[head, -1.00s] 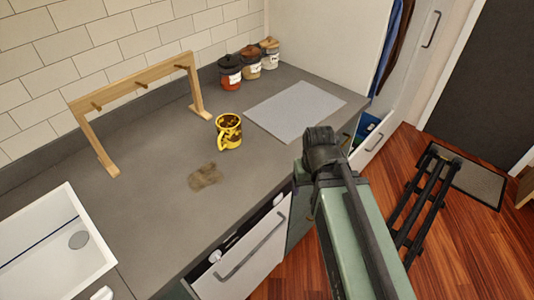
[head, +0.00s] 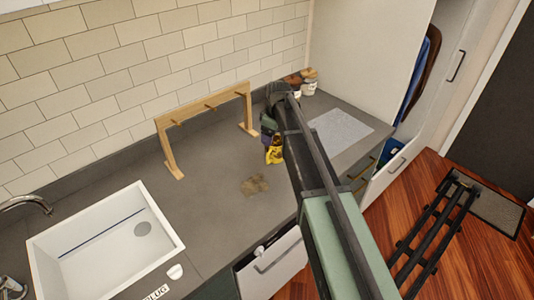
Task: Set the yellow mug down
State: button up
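The yellow mug (head: 274,155) with dark patterning is on the grey counter (head: 215,190), right of the wooden rack's near-right foot. My arm covers its right side. My gripper (head: 268,127) is at the mug's upper, far side, seen as a small dark shape in front of the jars. The fingers are too small and too hidden to tell whether they are open or shut, or whether they touch the mug.
The wooden peg rack (head: 208,104) stands left of the mug. A brown stain (head: 255,185) lies in front of it. A grey mat (head: 341,130) lies right, jars (head: 308,82) stand behind. A white sink (head: 105,240) is at left. An open drawer (head: 273,262) juts out below.

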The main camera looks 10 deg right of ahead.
aim_at(270, 151)
jog(key=f+b, duration=0.6)
jog(key=f, duration=0.1)
jog(key=f+b, duration=0.4)
jog(key=shift+w+a, duration=0.35)
jog(key=shift+w, duration=0.05)
jog(key=shift+r, duration=0.3)
jog(key=shift+c, duration=0.4)
jog(key=c, duration=1.2)
notch_tip(270, 151, up, 20)
jog(key=p, duration=2)
jog(key=shift+c, duration=0.2)
